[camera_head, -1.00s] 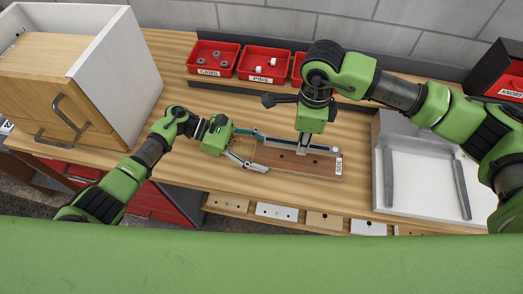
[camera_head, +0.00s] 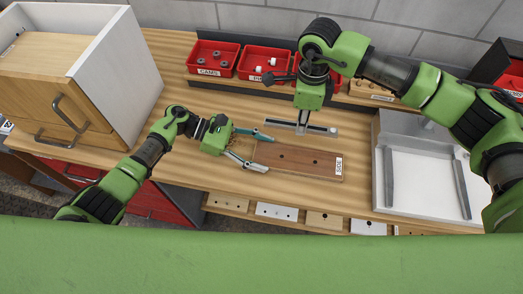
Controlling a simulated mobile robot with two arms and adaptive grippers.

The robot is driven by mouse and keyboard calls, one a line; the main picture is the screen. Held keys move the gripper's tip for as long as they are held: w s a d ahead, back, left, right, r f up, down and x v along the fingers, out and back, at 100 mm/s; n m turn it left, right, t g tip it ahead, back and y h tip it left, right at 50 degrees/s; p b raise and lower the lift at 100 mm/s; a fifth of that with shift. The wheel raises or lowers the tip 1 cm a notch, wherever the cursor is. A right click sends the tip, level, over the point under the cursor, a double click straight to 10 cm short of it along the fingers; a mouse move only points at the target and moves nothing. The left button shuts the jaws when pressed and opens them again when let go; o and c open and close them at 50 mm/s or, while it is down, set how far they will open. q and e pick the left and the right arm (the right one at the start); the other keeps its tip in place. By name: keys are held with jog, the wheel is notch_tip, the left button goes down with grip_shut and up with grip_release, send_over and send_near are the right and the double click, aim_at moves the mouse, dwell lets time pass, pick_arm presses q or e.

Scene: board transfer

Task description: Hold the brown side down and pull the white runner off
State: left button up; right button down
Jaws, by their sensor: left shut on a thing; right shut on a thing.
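The brown side (camera_head: 305,163) lies flat on the wooden bench, with a white label reading SIDE at its right end. My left gripper (camera_head: 264,152) is shut on the board's left end, one finger at its far edge and one at its near edge. The white runner (camera_head: 320,129), a slim pale-grey rail with a dark slot, is behind the brown side and apart from it in the picture. My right gripper (camera_head: 302,121) points down and is shut on the runner near its middle. I cannot tell how high the runner is above the bench.
Red bins of cams (camera_head: 212,62) and pins (camera_head: 263,65) stand along the back; my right arm partly hides another. A white-walled cabinet (camera_head: 128,75) stands at left, a white tray-like frame (camera_head: 428,175) at right. Several sample blocks (camera_head: 276,212) line the front edge.

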jog(key=w, duration=0.8)
jog(key=shift+a, duration=0.15)
jog(key=shift+w+f, duration=0.1)
jog(key=shift+f, duration=3.8)
jog(key=c, duration=1.8)
grip_release()
notch_tip(320, 180, up, 12)
